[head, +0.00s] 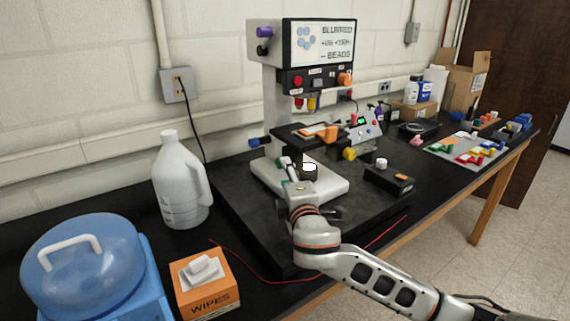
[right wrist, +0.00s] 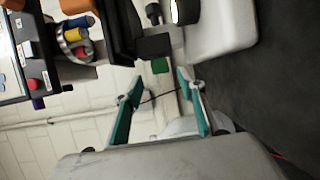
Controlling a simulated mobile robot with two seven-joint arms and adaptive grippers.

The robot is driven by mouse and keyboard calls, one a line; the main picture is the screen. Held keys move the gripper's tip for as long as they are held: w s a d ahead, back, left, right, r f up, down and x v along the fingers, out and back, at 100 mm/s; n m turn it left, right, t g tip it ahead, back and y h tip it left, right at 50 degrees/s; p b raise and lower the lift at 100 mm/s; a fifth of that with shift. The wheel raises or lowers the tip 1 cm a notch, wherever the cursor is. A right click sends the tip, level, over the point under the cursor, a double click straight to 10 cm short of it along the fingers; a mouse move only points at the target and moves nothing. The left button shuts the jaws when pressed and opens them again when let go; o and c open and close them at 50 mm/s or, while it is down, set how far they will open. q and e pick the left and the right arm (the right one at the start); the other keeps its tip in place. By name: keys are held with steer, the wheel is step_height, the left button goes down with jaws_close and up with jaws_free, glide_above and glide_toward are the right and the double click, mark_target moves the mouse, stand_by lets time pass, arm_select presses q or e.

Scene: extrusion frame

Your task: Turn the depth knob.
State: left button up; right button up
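The microscope-like machine (head: 318,82) stands on the bench with a screen reading "BLURRED" and "BEADS". It carries several knobs: a purple one (head: 264,32) at the upper left, a blue one (head: 260,141) at the left, an orange one (head: 345,79) on the front panel and a yellow one (head: 349,153) lower right. I cannot read which is the depth knob. My right gripper (head: 291,166) is in front of the machine, over its white base (head: 335,187). In the right wrist view its teal fingers (right wrist: 160,80) are apart with nothing between them. My left gripper is not in view.
A white jug (head: 180,185), a blue lidded container (head: 85,265) and an orange wipes box (head: 203,285) stand at left. A small black box (head: 389,180) sits right of the base. A red cable (head: 255,275) runs along the bench front.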

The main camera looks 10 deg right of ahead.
steer(key=w, duration=0.6)
steer(key=shift+d+f+p, duration=0.1)
steer(key=shift+d+p, duration=0.05)
steer(key=shift+p, duration=0.15)
steer(key=c, duration=1.1)
